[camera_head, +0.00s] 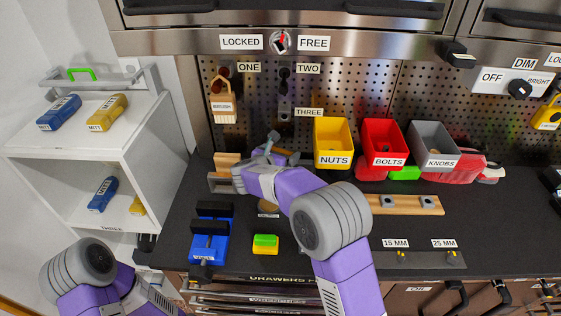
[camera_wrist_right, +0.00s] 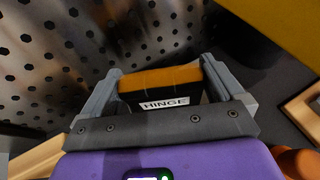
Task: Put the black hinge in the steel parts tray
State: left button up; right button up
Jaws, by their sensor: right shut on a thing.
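My right gripper (camera_head: 268,143) is over the back left of the dark worktop, in front of the pegboard. In the right wrist view its two grey fingers (camera_wrist_right: 160,70) are shut on the black hinge (camera_wrist_right: 150,97), which has a white HINGE label and an orange-brown strip along its far edge. The hinge cannot be made out in the head view. A grey metal piece (camera_head: 220,183) beside my right wrist, partly hidden, may be the steel parts tray; I cannot tell for sure. My left arm shows at the lower left, with its gripper out of view.
Yellow NUTS (camera_head: 333,142), red BOLTS (camera_head: 384,143) and grey KNOBS (camera_head: 433,146) bins stand to the right of the gripper. A blue-and-black device (camera_head: 210,235) and a green-and-yellow block (camera_head: 265,244) are nearer the front. A wooden rail (camera_head: 395,205) lies right.

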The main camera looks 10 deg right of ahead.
jog(key=shift+f, duration=1.15)
jog(key=o, duration=1)
jog(key=shift+f, duration=0.15)
jog(key=shift+r, duration=0.2)
jog(key=p+v, duration=0.1)
jog(key=v, duration=1.1)
